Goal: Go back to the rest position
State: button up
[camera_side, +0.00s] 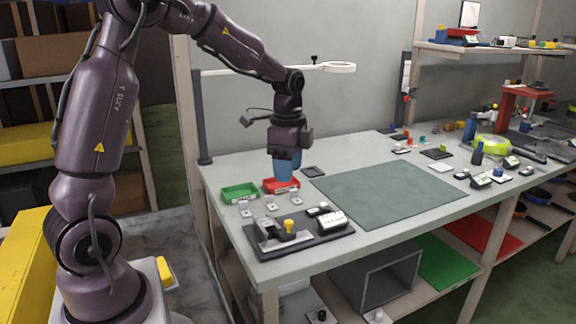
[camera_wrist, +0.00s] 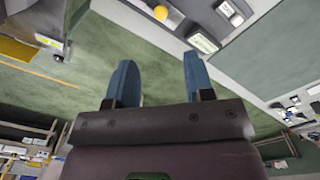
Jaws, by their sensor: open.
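My gripper (camera_side: 287,166) hangs from my purple arm above the back left part of the workbench, with its blue fingers pointing down. It is in front of or just above a red tray (camera_side: 268,187) in the side view; I cannot tell the exact height. In the wrist view my gripper (camera_wrist: 158,80) shows its two blue fingers spread apart with nothing between them. A green tray (camera_side: 240,198) sits just left of the red tray.
A dark board (camera_side: 258,247) with several small devices and a yellow knob (camera_side: 289,225) lies at the bench's front left. A green mat (camera_side: 390,190) is bare. A lamp arm (camera_side: 338,67) extends behind my arm. Tools crowd the bench's right end.

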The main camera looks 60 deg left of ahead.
dwell(0.3)
jog(key=s+d+r+n+t, duration=0.2)
jog(key=s+d+r+n, duration=0.2)
jog(key=s+d, duration=0.3)
jog(key=s+d+r+n+t, duration=0.3)
jog(key=s+d+r+n, duration=0.2)
jog(key=s+d, duration=0.2)
jog(key=shift+s+r+t, duration=0.2)
jog(key=shift+s+t, duration=0.1)
jog(key=shift+s, duration=0.95)
